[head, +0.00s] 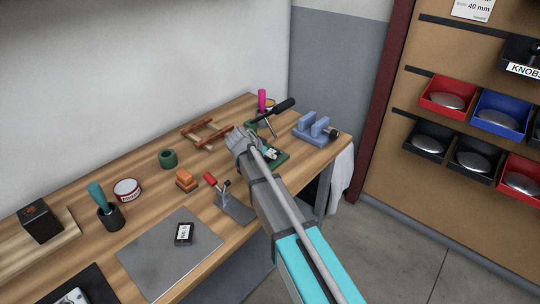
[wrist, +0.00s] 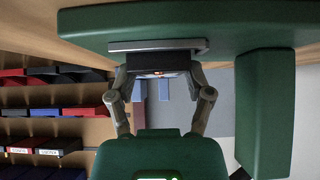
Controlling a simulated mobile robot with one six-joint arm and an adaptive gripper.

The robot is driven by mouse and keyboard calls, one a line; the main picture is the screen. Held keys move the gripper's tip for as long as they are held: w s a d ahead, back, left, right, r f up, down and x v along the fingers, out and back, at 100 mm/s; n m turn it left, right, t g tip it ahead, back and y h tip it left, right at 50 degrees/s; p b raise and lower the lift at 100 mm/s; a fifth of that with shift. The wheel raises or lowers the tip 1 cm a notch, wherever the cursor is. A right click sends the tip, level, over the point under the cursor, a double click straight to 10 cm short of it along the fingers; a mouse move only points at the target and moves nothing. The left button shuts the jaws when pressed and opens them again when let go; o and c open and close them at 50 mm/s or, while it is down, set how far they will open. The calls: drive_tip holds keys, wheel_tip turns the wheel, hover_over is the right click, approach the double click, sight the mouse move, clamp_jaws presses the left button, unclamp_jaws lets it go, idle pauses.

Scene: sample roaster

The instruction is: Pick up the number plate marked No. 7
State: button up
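A small dark number plate (head: 183,234) lies on the grey mat; its white label seems to read "No." with a digit too small to read surely. My gripper (head: 237,136) is over the far part of the bench, well away from that plate. In the wrist view my gripper's two fingers (wrist: 160,78) stand on either side of a dark block (wrist: 157,62); whether they touch it is unclear, and no number shows on it. A green slab (wrist: 190,24) is just beyond the block. No plate readable as No. 7 shows.
A green fixture (head: 278,155) with pale markings lies beside my gripper, and a black handle (head: 283,105) rises behind it. A blue vise (head: 312,130), wooden frame (head: 207,132), red-handled clamp (head: 236,207) and orange block (head: 186,180) stand nearby. Bins hang at right.

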drive_tip(key=c, duration=0.6)
drive_tip(key=shift+r, duration=0.15)
wheel_tip(320, 180, up, 3)
drive_tip(key=p, duration=0.3)
drive_tip(key=shift+r+p, duration=0.2)
drive_tip(key=shift+p, duration=0.15)
drive_tip(key=s+d, duration=0.3)
drive_tip(key=d, duration=0.1)
drive_tip(key=s+d, duration=0.4)
drive_tip(key=d, duration=0.1)
drive_tip(key=s+d, duration=0.4)
drive_tip(key=d, duration=0.1)
drive_tip(key=shift+d+f, duration=0.1)
